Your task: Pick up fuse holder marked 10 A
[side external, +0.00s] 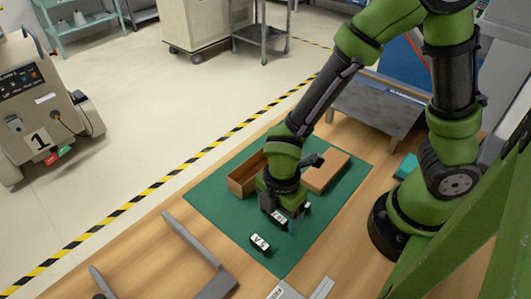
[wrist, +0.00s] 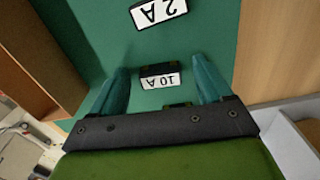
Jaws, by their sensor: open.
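The fuse holder marked 10 A (wrist: 160,78) is a small black block with a white label on the green mat (wrist: 90,25). In the wrist view it lies between the two fingers of my gripper (wrist: 160,67), with green showing on both sides. In the side view my gripper (side external: 284,210) is low over the mat, around the 10 A holder (side external: 279,217), which it partly hides. My gripper is open. A second holder, marked 2 A (wrist: 158,12), lies a little apart; it also shows in the side view (side external: 260,243).
An open wooden box (side external: 242,184) stands on the mat beside my gripper, with a flat wooden piece (side external: 327,172) on the other side. A grey bracket (side external: 196,243) lies on the wooden table left of the mat. The mat around the 2 A holder is clear.

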